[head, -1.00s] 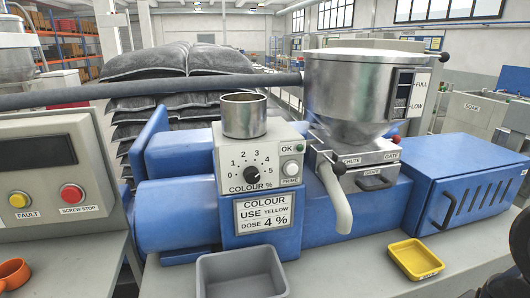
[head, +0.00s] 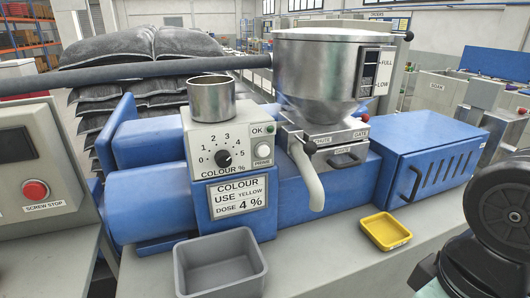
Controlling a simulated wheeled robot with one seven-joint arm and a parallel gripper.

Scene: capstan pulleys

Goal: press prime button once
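The colour dosing unit (head: 200,135) is a pale panel on the blue machine, with a black dial marked 0 to 5. The prime button (head: 263,151) is a round white button at the panel's right, under the OK lamp (head: 257,130) and above the PRIME label. Nothing visibly touches it. A dark, rounded part of my arm fills the right edge of the head view. My gripper's fingers are not in view.
A grey bin (head: 220,262) and a yellow tray (head: 385,230) stand on the bench in front. A metal hopper (head: 320,80) with a pale chute hose (head: 307,178) stands right of the panel. The red screw stop button (head: 36,190) is at the left.

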